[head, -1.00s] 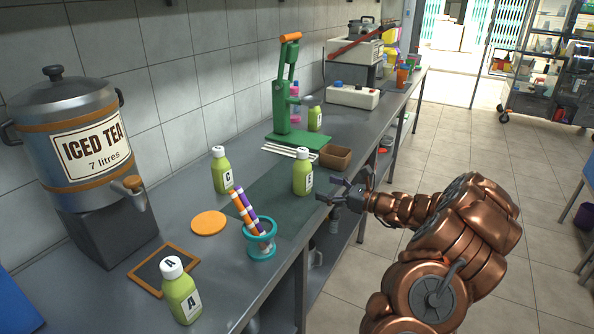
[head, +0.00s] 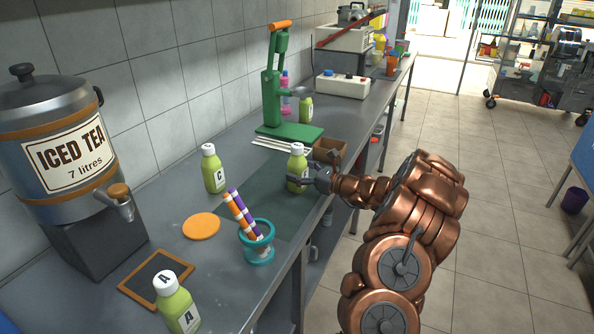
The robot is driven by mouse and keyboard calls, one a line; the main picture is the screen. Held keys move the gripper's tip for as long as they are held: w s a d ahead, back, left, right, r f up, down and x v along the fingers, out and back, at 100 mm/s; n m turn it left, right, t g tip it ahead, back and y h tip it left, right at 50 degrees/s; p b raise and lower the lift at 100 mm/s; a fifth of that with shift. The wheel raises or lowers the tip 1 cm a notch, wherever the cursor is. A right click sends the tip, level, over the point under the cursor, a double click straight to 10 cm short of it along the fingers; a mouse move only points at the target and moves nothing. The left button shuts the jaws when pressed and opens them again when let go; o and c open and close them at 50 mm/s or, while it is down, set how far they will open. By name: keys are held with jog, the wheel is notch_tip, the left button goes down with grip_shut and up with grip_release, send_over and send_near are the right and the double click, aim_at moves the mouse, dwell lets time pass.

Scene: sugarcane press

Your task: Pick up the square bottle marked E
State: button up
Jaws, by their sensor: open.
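A green square bottle with a white cap (head: 297,160) stands upright on the dark mat, its label now mostly hidden by my gripper. My gripper (head: 302,181) is open at this bottle, with its fingers at the bottle's lower body; I cannot tell if they touch it. Similar bottles stand on the counter: one marked C (head: 213,170) to the left, one marked A (head: 177,304) in front, and one by the green press (head: 306,108) whose letter is not readable. I cannot read an E on any bottle.
A teal holder (head: 259,252) with striped straws, an orange disc (head: 202,226) and a framed slate (head: 157,278) lie nearer. A brown box (head: 330,150) and the green press (head: 271,95) stand behind. The iced tea dispenser (head: 62,150) stands left.

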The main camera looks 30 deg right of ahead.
jog(key=shift+w+a, duration=0.15)
jog(key=shift+w, duration=0.15)
jog(key=c, duration=1.5)
